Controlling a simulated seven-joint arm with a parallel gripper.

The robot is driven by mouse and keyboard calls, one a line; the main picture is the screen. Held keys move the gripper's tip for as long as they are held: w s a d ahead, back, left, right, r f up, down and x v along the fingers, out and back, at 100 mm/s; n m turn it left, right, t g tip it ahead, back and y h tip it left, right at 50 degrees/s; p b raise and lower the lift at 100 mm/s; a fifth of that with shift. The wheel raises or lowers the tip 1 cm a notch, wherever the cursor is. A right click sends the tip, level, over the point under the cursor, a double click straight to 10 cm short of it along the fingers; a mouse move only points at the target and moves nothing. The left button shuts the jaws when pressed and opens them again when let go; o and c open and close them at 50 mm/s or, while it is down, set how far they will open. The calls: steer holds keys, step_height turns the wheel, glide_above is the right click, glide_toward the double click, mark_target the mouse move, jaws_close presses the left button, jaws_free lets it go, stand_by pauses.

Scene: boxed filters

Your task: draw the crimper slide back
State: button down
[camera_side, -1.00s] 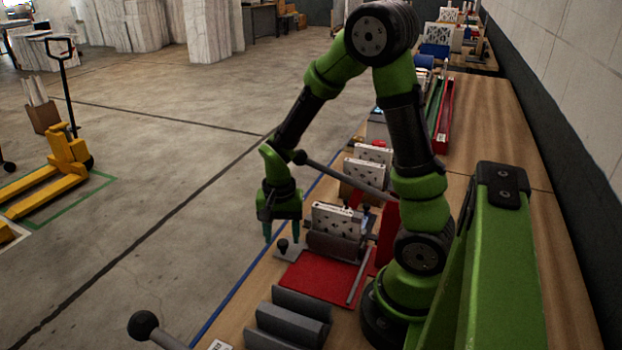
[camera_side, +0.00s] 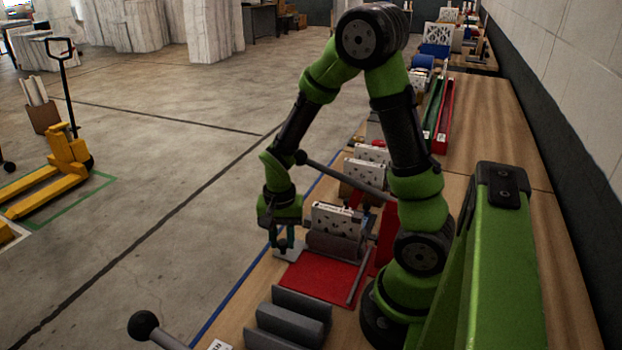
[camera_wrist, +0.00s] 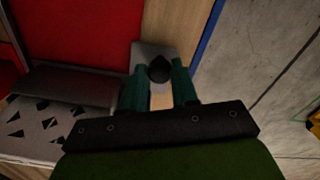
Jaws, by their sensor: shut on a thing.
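The crimper slide shows as a grey plate (camera_side: 290,254) with a dark knob at its near-left end, beside the red pad. In the wrist view the slide plate (camera_wrist: 143,53) carries the dark knob (camera_wrist: 159,69). My gripper (camera_side: 284,242) is down at this knob, its teal fingers on either side of it. In the wrist view my gripper (camera_wrist: 159,78) has the knob between its fingertips. A grey roller-like bar (camera_side: 334,246) lies just right of the knob, in front of a white patterned filter box (camera_side: 337,219).
A red pad (camera_side: 325,278) lies in front of the bar. A grey grooved block (camera_side: 288,318) stands nearer. A dark lever with a ball end (camera_side: 143,325) sticks out at bottom left. Open floor lies left of the bench's blue edge.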

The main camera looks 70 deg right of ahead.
steer(key=a, duration=1)
steer(key=shift+a, duration=0.35)
steer(key=c, duration=1)
jaws_free()
steer(key=shift+o, duration=0.8)
steer(key=shift+d, duration=0.1)
step_height(320, 180, up, 17)
